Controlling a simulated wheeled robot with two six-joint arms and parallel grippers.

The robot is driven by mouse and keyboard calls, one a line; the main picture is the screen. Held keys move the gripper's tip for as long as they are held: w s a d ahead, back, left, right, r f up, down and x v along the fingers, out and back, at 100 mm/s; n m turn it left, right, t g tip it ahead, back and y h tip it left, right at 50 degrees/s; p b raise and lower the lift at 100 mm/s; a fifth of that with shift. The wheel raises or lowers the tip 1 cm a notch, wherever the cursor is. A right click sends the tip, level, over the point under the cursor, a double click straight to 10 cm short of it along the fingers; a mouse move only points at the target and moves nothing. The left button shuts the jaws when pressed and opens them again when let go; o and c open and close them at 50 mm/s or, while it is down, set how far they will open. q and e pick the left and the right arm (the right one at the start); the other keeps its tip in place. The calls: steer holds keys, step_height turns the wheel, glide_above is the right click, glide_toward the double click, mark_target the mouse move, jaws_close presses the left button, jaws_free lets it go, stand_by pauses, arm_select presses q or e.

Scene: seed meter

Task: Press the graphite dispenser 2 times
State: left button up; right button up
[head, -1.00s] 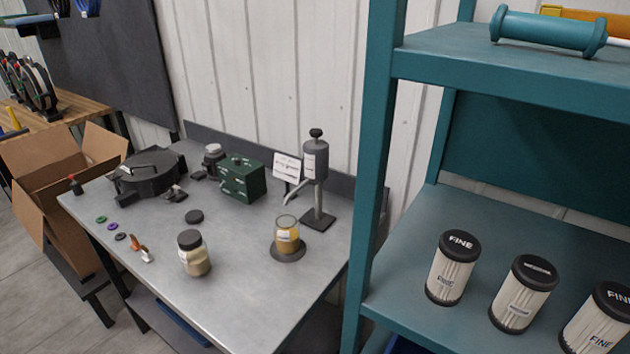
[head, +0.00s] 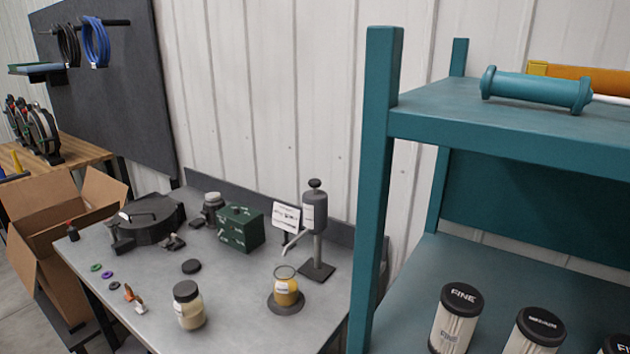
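The graphite dispenser (head: 315,212) is a grey cylinder with a dark knob on top, held on a post with a dark square base. It stands at the back right of the grey metal table (head: 235,300). Its thin spout points down and left. A glass jar (head: 286,290) with yellowish contents stands on a dark round pad (head: 285,307) in front of the dispenser, open at the top. A small white sign (head: 286,217) stands behind the spout. Neither of my grippers shows in the head view.
A teal shelf (head: 376,180) with filter cartridges (head: 456,315) stands close at the right of the table. A lidded jar (head: 188,306), a green box (head: 240,229), a black round housing (head: 148,222) and small rings are on the table. An open cardboard box (head: 55,230) is at left.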

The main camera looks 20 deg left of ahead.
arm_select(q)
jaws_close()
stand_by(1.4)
